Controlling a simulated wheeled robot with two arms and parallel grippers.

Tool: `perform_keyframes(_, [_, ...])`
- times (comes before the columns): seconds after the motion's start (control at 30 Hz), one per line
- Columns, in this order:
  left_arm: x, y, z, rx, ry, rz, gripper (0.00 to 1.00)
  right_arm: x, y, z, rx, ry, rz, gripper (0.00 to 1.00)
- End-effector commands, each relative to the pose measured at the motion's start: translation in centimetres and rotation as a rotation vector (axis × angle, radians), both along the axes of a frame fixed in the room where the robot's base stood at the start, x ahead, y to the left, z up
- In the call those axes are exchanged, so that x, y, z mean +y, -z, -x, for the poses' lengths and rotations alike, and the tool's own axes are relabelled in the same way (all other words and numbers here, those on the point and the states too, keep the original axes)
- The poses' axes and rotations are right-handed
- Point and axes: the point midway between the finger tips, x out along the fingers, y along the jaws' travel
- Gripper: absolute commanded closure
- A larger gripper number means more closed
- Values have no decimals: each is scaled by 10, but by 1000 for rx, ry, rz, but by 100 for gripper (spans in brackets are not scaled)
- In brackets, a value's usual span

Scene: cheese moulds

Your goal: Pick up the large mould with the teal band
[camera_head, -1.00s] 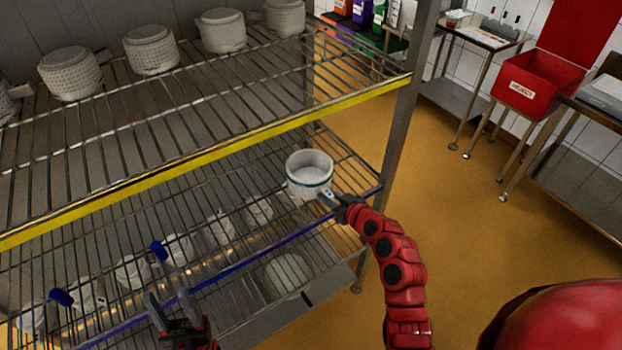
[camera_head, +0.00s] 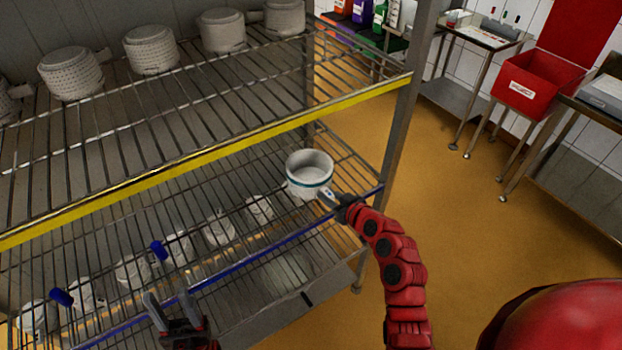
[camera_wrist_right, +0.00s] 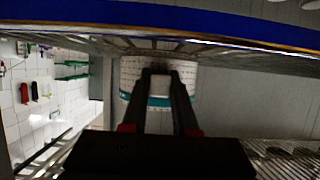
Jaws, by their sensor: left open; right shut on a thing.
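The large white mould with the teal band (camera_head: 309,172) is at the right end of the middle wire shelf, upright with its open top showing. My right gripper (camera_head: 327,195) is shut on its near wall. In the right wrist view the mould (camera_wrist_right: 185,76) shows behind the two dark fingers (camera_wrist_right: 160,80), its teal band partly hidden by them. Whether its base touches the shelf is unclear. My left gripper (camera_head: 172,302) is open and empty, low in front of the blue-edged shelf.
The yellow-edged shelf (camera_head: 215,152) above holds several white moulds (camera_head: 151,50). Smaller white moulds (camera_head: 219,228) line the level below, near blue clips (camera_head: 159,250). A metal post (camera_head: 395,140) stands right of the mould. A red bin (camera_head: 540,82) is at the far right.

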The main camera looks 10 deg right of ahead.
Motion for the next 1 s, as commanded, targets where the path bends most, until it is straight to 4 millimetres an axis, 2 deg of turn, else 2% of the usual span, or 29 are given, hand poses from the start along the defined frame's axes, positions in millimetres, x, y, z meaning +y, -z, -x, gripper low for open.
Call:
perform_keyframes(0.63, [0,2,0,0,0,0,50,0,-4,0,-4,0,1,100])
perform_keyframes(0.77, [0,8,0,0,0,0,50,0,-12,-1,-5,-2,2,100])
perform_keyframes(0.9, [0,22,0,0,0,0,50,0,-34,-1,-11,0,2,100])
perform_keyframes(1.0, [0,27,0,0,0,0,50,2,-34,21,-4,2,-1,100])
